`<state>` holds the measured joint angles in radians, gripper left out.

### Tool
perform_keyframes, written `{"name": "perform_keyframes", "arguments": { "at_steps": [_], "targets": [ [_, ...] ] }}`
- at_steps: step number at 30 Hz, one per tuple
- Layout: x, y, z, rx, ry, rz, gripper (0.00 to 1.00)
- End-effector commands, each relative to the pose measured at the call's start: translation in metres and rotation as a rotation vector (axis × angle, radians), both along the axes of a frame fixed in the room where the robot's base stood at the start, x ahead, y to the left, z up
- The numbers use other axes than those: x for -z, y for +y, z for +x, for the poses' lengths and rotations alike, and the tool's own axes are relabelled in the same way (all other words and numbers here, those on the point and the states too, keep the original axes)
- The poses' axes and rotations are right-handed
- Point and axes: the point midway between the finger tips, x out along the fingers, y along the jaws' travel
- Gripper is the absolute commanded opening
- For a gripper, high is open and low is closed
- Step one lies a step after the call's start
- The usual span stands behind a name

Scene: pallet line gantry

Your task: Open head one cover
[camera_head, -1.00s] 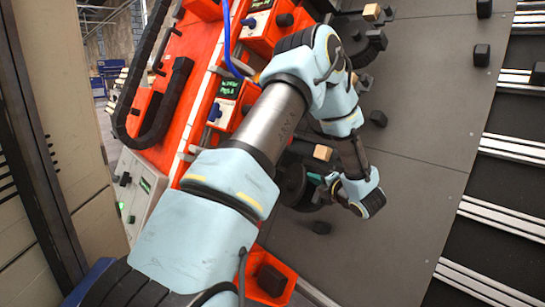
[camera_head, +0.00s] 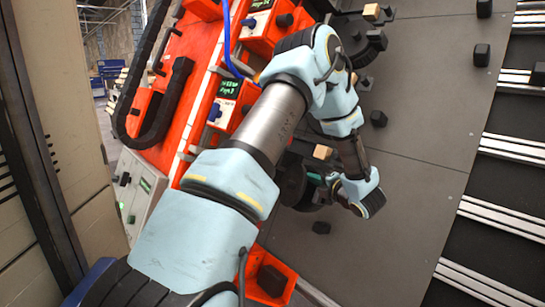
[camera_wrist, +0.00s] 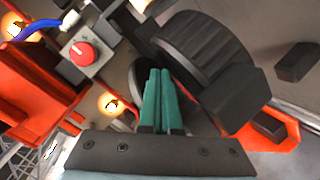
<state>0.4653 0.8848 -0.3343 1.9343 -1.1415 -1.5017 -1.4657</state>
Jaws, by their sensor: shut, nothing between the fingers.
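My gripper (camera_wrist: 161,78) shows in the wrist view as two green fingers, shut together and empty. A large dark ribbed round part (camera_wrist: 200,45) lies just right of and beyond the fingertips, with a dark block (camera_wrist: 240,98) at its near edge. I cannot tell whether the fingers touch it. In the head view my gripper (camera_head: 316,178) is at a dark round part (camera_head: 293,180) on the orange gantry, mostly hidden by my wrist. I cannot make out which part is the head one cover, nor see any cover standing open.
Orange head boxes with small green-lit screens (camera_head: 230,88) line the gantry, with a blue cable (camera_head: 227,40) alongside. In the wrist view a grey box with a red knob (camera_wrist: 82,53) is left of the fingers. An orange bracket (camera_wrist: 272,128) is at right. A grey panel (camera_head: 430,110) carries black knobs.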

Motion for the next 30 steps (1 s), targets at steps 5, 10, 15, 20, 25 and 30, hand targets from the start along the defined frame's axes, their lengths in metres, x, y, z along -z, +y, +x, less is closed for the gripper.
{"name": "perform_keyframes", "arguments": {
  "at_steps": [5, 10, 15, 20, 25, 30],
  "targets": [
    [0.000, 0.000, 0.000, 0.000, 0.000, 0.000, 0.00],
    [-0.002, 0.004, -0.001, 0.000, 0.000, 0.000, 0.00],
    [-0.006, 0.011, -0.004, 0.000, -0.001, 0.000, 0.00],
    [-0.010, 0.017, -0.007, -0.001, 0.000, 0.000, 0.00],
    [-0.013, 0.023, -0.009, -0.001, 0.000, 0.001, 0.00],
    [-0.013, 0.024, -0.010, 0.000, -0.001, 0.000, 0.00]
  ]
}}
